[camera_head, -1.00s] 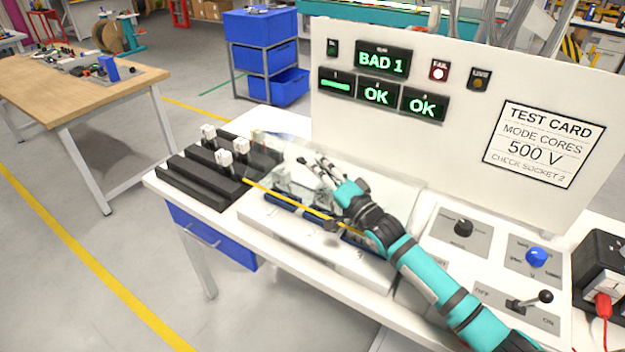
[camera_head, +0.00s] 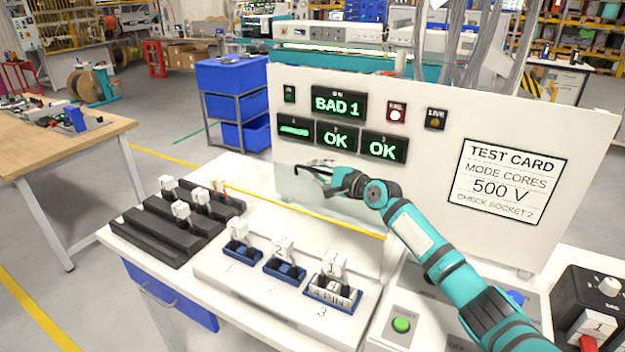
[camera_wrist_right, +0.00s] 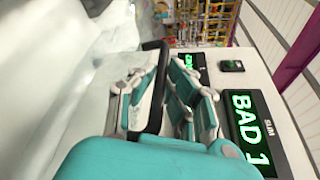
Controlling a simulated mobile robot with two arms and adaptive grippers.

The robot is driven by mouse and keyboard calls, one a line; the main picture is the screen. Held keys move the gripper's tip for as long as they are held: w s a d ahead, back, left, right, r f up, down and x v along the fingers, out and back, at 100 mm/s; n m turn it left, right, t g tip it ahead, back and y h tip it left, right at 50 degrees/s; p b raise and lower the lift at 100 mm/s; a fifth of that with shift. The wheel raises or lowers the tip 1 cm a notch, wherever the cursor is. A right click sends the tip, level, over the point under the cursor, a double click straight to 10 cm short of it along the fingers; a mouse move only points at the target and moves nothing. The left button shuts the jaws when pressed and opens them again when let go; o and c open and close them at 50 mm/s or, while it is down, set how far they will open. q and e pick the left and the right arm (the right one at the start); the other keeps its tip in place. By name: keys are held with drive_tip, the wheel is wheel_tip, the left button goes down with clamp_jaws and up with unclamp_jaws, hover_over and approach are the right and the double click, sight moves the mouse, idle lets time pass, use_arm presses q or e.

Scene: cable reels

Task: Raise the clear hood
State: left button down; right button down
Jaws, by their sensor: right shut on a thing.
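The clear hood (camera_head: 300,186) stands raised and tilted up in front of the white upright panel, with a yellow strip (camera_head: 300,212) running along below it. Its exact outline is hard to make out. My right gripper (camera_head: 328,174) is at the hood's upper part, shut on its black handle bar. In the right wrist view the dark bar (camera_wrist_right: 156,85) lies between the fingers of the gripper (camera_wrist_right: 165,95). The sockets (camera_head: 284,270) with white numbered plugs on blue bases are uncovered below the hood. My left gripper is not in view.
The white panel (camera_head: 420,190) behind carries lit displays reading BAD 1 and OK and a test card. Black rails (camera_head: 150,235) with white plugs lie to the left. A green button (camera_head: 401,325) and a black box (camera_head: 590,300) are at right.

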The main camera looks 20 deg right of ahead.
drive_tip(key=shift+w+d+f+m+b, duration=0.3)
drive_tip(key=shift+w+d+f+b, duration=0.1)
drive_tip(key=shift+w+d, duration=0.15)
drive_tip(key=shift+w+d+f, duration=0.2)
drive_tip(key=shift+w+d, duration=0.05)
drive_tip(key=shift+d, duration=0.15)
drive_tip(key=c, duration=1.6)
unclamp_jaws()
drive_tip(key=shift+c, duration=0.2)
drive_tip(key=v, duration=1.2)
drive_tip(key=shift+r, duration=0.25)
